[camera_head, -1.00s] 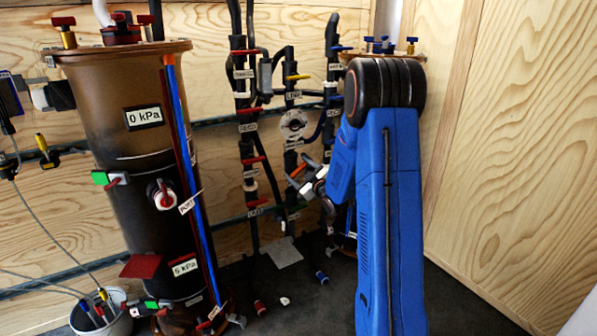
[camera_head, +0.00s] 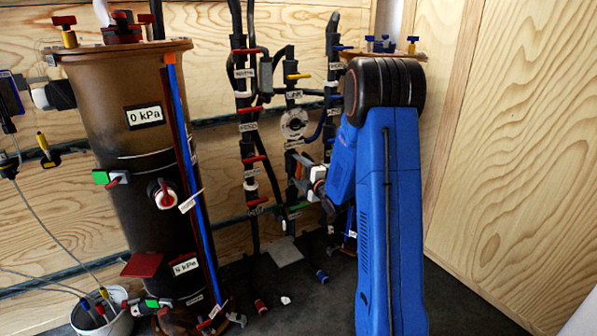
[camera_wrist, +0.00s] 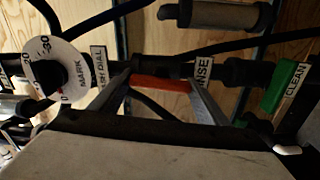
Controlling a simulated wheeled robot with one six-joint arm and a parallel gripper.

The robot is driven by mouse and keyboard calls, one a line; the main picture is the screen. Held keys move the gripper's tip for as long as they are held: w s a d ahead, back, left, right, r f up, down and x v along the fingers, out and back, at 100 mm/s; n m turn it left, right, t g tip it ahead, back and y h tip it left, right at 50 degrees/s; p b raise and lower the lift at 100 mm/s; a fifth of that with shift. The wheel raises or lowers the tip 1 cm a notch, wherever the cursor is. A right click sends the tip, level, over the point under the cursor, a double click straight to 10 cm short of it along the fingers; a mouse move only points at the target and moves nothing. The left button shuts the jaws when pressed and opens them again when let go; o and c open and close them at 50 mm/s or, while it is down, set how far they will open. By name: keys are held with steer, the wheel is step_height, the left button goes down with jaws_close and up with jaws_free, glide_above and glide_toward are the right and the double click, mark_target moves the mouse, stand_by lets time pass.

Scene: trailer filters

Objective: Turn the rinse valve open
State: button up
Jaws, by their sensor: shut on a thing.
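The rinse valve's orange-red handle (camera_wrist: 163,83) lies between my fingers in the wrist view, roughly in line with the dark pipe behind it. A partly covered label ending in "NSE" (camera_wrist: 203,69) sits beside it. My gripper (camera_wrist: 163,92) is shut on the handle, one finger at each end. In the head view my gripper (camera_head: 305,165) is at the middle pipe, left of my blue arm. The handle shows there only as a small orange patch (camera_head: 298,171), partly hidden by the gripper.
A white dial (camera_wrist: 58,66) and a green-handled valve labelled CLEAN (camera_wrist: 283,88) flank the rinse valve on the same pipe. A large brown filter tank (camera_head: 125,90) stands at left. Several red-handled valves line the left pipe (camera_head: 246,140). A bucket (camera_head: 100,318) stands on the floor.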

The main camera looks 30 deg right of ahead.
steer(key=shift+f+n, duration=0.1)
steer(key=shift+n, duration=0.5)
steer(key=o, duration=1)
steer(key=shift+o, duration=0.2)
steer(key=shift+s, duration=0.1)
steer(key=shift+s, duration=0.25)
steer(key=s, duration=1.6)
steer(key=shift+s+d, duration=0.25)
steer(key=shift+s, duration=0.15)
